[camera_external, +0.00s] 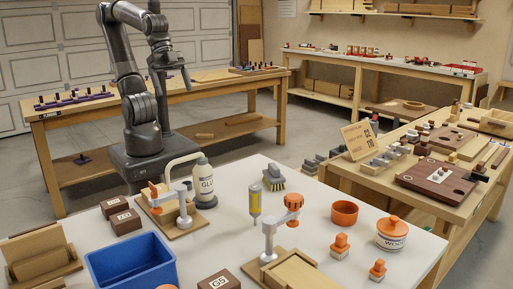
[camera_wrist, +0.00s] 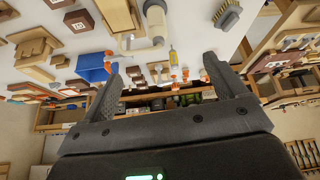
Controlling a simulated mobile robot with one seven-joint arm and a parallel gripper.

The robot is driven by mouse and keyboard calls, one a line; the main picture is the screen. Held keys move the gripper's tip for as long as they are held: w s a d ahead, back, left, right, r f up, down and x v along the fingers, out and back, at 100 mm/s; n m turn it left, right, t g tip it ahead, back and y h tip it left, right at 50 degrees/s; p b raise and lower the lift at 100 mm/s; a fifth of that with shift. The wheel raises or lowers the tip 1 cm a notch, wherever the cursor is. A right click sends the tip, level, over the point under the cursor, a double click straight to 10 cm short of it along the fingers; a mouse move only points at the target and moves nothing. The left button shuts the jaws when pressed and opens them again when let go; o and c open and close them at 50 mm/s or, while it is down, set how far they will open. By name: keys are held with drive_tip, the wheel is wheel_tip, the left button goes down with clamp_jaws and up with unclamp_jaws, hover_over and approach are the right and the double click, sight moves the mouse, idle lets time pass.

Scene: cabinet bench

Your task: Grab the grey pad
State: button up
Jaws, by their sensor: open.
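A small grey, bristly pad with a yellowish part (camera_external: 273,178) lies on the white table, behind the yellow bottle. It is the closest match I see to a grey pad, but I cannot be sure. It also shows at the top of the wrist view (camera_wrist: 228,14), up and to the right of my fingers. My gripper (camera_external: 173,86) is raised behind the white table, well apart from the pad. In the wrist view my gripper (camera_wrist: 163,68) has its fingers wide apart, with nothing between them.
A wooden bench (camera_external: 468,208) with grey blocks stands right. A purple-railed bench (camera_external: 200,95) stands behind.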

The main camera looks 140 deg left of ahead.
drive_tip(key=w+a+f+n+g+y, duration=0.1)
drive_tip(key=w+a+n, duration=0.2)
drive_tip(key=w+a, duration=0.45)
drive_tip(key=w+a+f+n+y, duration=0.1)
drive_tip(key=w+a+f+n, duration=0.15)
drive_tip(key=w+a, duration=0.5)
drive_tip(key=w+a+f+n+g, duration=0.15)
drive_tip(key=a+f, duration=0.25)
drive_tip(key=a, duration=0.6)
drive_tip(key=a+f+n, duration=0.3)
drive_tip(key=a+f, duration=0.1)
drive_tip(key=a, duration=0.5)
drive_tip(key=n+g+y, duration=0.2)
drive_tip(key=n+g, duration=0.1)
drive_tip(key=n, duration=0.4)
approach(310, 160)
drive_tip(key=x, duration=0.6)
drive_tip(key=shift+s+a, duration=0.1)
drive_tip(key=shift+a, duration=0.1)
drive_tip(key=shift+x, duration=3)
drive_tip(key=shift+c, duration=0.3)
